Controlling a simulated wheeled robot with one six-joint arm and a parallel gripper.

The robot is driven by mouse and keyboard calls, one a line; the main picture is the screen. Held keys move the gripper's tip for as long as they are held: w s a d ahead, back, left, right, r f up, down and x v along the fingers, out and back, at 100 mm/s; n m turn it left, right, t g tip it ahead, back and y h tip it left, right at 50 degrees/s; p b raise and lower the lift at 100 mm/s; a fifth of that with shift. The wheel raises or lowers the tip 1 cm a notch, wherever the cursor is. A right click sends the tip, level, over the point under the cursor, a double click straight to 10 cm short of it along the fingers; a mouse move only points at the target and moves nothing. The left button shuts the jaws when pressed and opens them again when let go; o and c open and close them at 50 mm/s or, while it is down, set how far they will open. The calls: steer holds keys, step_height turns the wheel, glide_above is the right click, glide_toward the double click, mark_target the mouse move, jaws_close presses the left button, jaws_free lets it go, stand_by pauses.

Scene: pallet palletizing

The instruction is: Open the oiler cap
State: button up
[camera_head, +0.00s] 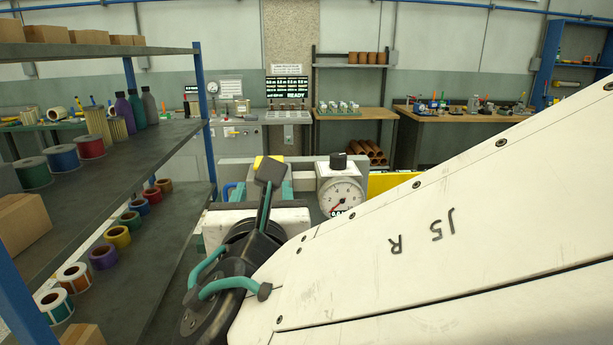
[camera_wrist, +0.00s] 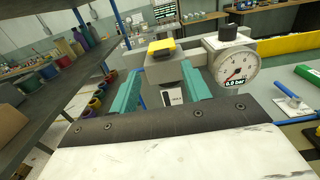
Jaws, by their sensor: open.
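The oiler's yellow cap (camera_wrist: 161,47) sits on top of a grey block (camera_wrist: 165,68) in the wrist view. It looks seated. Below the block, a dark-and-white labelled part (camera_wrist: 175,95) shows between my fingers. My gripper (camera_wrist: 161,78) is open, with one teal finger on each side of that part, just below and in front of the cap. I cannot tell whether the fingers touch anything. In the head view, my gripper and arm hide most of the oiler, and only a bit of yellow shows behind a dark part of my gripper.
A round pressure gauge (camera_wrist: 237,68) with a black knob stands close right of the oiler. A shelf rack (camera_head: 110,165) with spools, bottles and boxes stands close on the left. Workbenches (camera_head: 465,117) line the back wall.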

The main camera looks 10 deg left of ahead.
steer(key=x, duration=0.6)
steer(key=shift+w+d, duration=0.1)
jaws_close()
